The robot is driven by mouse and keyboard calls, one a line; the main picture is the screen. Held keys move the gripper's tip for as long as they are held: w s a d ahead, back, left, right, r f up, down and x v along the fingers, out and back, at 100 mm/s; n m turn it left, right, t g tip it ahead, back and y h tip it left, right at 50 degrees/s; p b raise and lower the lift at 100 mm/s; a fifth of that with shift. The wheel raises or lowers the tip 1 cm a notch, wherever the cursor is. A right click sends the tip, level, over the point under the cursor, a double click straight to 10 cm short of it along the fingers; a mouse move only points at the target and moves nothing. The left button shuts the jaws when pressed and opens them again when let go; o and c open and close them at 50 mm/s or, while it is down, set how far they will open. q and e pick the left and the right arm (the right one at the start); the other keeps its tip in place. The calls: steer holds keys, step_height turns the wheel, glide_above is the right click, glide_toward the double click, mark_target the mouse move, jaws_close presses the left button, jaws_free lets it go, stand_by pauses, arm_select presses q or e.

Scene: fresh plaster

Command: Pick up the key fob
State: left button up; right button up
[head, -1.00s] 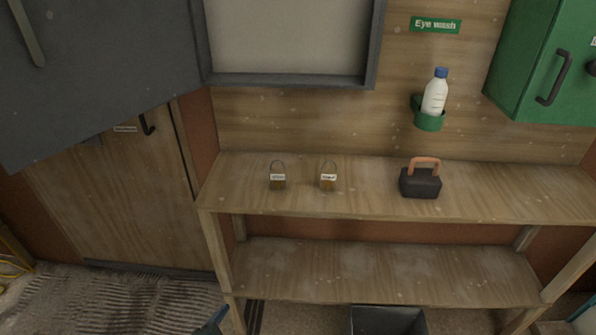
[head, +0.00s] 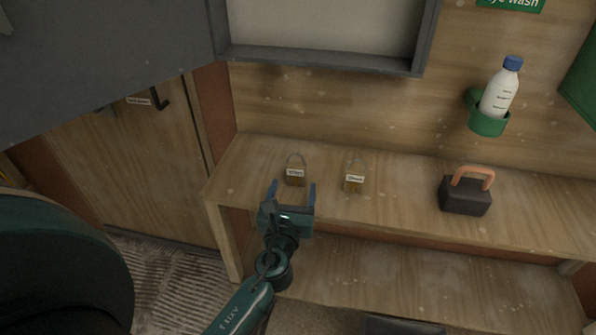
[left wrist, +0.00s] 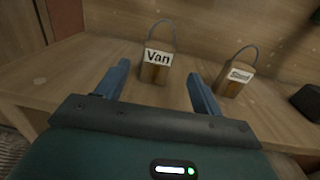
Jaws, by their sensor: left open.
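Two small brown tags with white labels and wire loops stand on the upper shelf, apart from each other. The left key fob (head: 295,176) is labelled "Van" in the left wrist view (left wrist: 156,66). The right key fob (head: 354,181) has a label I cannot read surely; it also shows in the left wrist view (left wrist: 233,82). My left gripper (head: 293,190) is open and empty, its blue fingers pointing at the Van fob from the front. In the left wrist view the Van fob lies beyond and between the fingertips. My right gripper is not in view.
A black box with an orange handle (head: 466,192) stands on the shelf (head: 410,190) to the right. A white bottle (head: 501,92) sits in a green holder on the wall. A grey-framed panel (head: 320,62) hangs above the fobs.

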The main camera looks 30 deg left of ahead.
mark_target(295, 172)
arm_select(q)
steer(key=shift+x, duration=3.55)
steer(key=shift+a+r, duration=0.15)
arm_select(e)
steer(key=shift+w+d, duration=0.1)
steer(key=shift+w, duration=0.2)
arm_select(q)
steer(key=shift+c, duration=0.4)
steer(key=shift+s, duration=0.1)
steer(key=c, duration=1)
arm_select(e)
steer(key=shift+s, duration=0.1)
